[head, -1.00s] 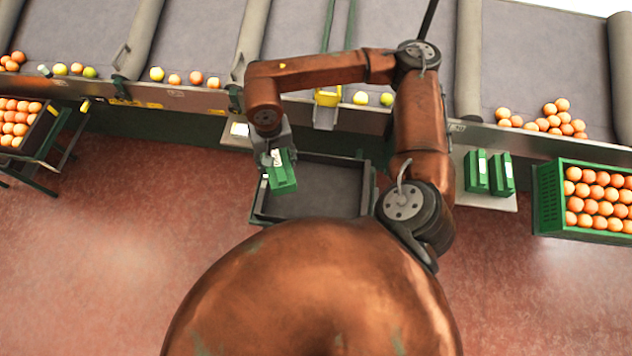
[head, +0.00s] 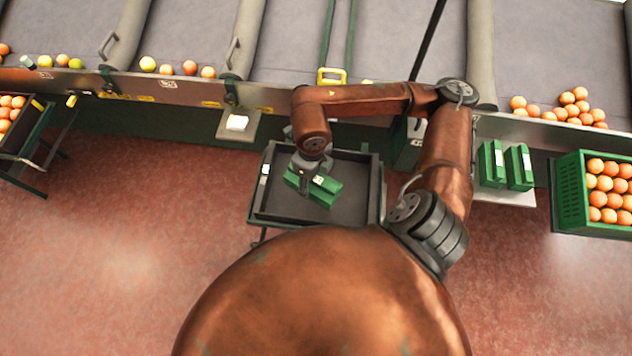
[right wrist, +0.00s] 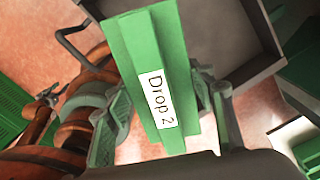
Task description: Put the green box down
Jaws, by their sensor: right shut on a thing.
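The green box (head: 325,189) is held by my right gripper (head: 312,178) over the dark tray (head: 264,218) in the head view. In the right wrist view the green box (right wrist: 148,60) carries a white label reading "Drop 2". My right gripper (right wrist: 165,115) is shut on it, with a finger on each side. A grey tray wall shows behind the box in that view. I cannot tell from the head view whether the box touches the tray floor.
Two green boxes (head: 492,163) stand on a ledge to the right. A green crate of oranges (head: 567,195) is at the far right. A conveyor with grey rollers runs along the back. A small plate with a white item (head: 237,122) sticks out left of the tray.

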